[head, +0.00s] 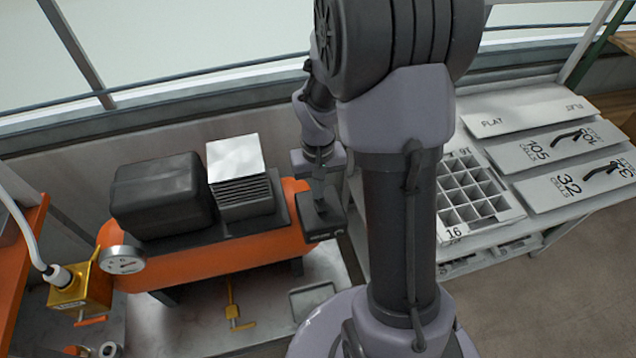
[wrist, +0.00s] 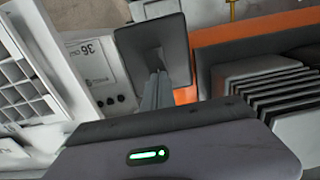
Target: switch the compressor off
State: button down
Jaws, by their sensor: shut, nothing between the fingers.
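The compressor is an orange tank (head: 215,258) with a black rounded cover (head: 163,195) and a finned silver block (head: 240,180) on top. A dark box (head: 322,226) sits at the tank's right end; in the wrist view its dark top (wrist: 150,42) faces me. My gripper (head: 318,200) is shut and empty, pointing down over this box. In the wrist view its fingertips (wrist: 159,74) overlap the box's near edge; I cannot tell if they touch. Whether the box carries the switch, and how it is set, does not show clearly.
A round gauge (head: 121,260) and a brass-coloured block (head: 80,288) are at the tank's left end. A yellow valve (head: 232,305) hangs below the tank. A white cell tray (head: 515,212) and labelled plates (head: 575,180) lie right of my arm. The finned block stands close beside my gripper.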

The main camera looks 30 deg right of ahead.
jog(key=shift+r+p, duration=0.1)
jog(key=shift+p, duration=0.25)
jog(key=shift+w+f+g, duration=0.2)
jog(key=shift+f+g, duration=0.1)
jog(key=shift+s+r, duration=0.1)
jog(key=shift+s, duration=0.05)
jog(key=shift+s, duration=0.1)
jog(key=shift+s+a+r, duration=0.2)
jog(key=shift+s+r, duration=0.15)
jog(key=shift+s, duration=0.2)
notch_tip(320, 180, up, 14)
jog(key=w+p, duration=0.3)
jog(key=p, duration=0.4)
jog(key=shift+d+f, duration=0.15)
jog(key=shift+d, duration=0.25)
